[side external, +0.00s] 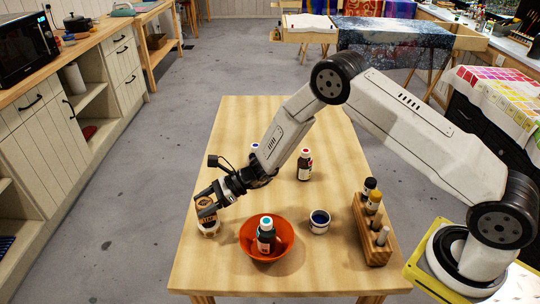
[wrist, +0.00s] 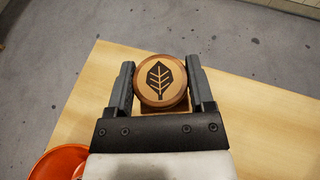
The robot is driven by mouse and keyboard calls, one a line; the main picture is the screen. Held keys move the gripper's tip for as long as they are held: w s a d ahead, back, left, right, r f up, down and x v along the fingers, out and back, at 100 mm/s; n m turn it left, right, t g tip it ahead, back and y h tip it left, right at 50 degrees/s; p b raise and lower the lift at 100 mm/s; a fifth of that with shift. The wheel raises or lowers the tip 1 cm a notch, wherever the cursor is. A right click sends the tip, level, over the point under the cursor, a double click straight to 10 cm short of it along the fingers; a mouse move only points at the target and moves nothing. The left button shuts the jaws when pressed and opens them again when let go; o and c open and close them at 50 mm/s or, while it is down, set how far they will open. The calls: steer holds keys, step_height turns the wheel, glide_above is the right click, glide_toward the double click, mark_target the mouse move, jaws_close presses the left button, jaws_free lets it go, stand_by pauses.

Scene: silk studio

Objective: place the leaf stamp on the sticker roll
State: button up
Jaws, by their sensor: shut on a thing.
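The leaf stamp (wrist: 160,80) is a round wooden piece with a dark leaf on its top face. In the wrist view it sits between the two fingers of my gripper, which are shut on it. In the side view my gripper (side external: 204,201) is low over the left edge of the table, and its fingers hide much of the stamp. A pale round thing with a brown band (side external: 208,229) shows directly below the fingers. It may be the sticker roll; I cannot tell whether the stamp touches it.
An orange bowl (side external: 246,244) holding a teal-capped bottle (side external: 266,239) stands right of my gripper. Beyond it are a small cup of dark blue (side external: 319,222) and a wooden rack (side external: 371,240) with bottles. A red-capped bottle (side external: 304,166) stands farther back.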

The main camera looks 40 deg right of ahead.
steer(key=shift+f, duration=1.35)
steer(key=shift+f, duration=0.15)
steer(key=o, duration=1.2)
steer(key=shift+o, duration=0.2)
steer(key=shift+s+d+r, duration=0.2)
steer(key=shift+d+r, duration=0.2)
steer(key=shift+d, duration=0.15)
steer(key=v, duration=1)
steer(key=shift+s+d, duration=0.25)
steer(key=shift+d, duration=0.1)
steer(key=shift+r, duration=0.15)
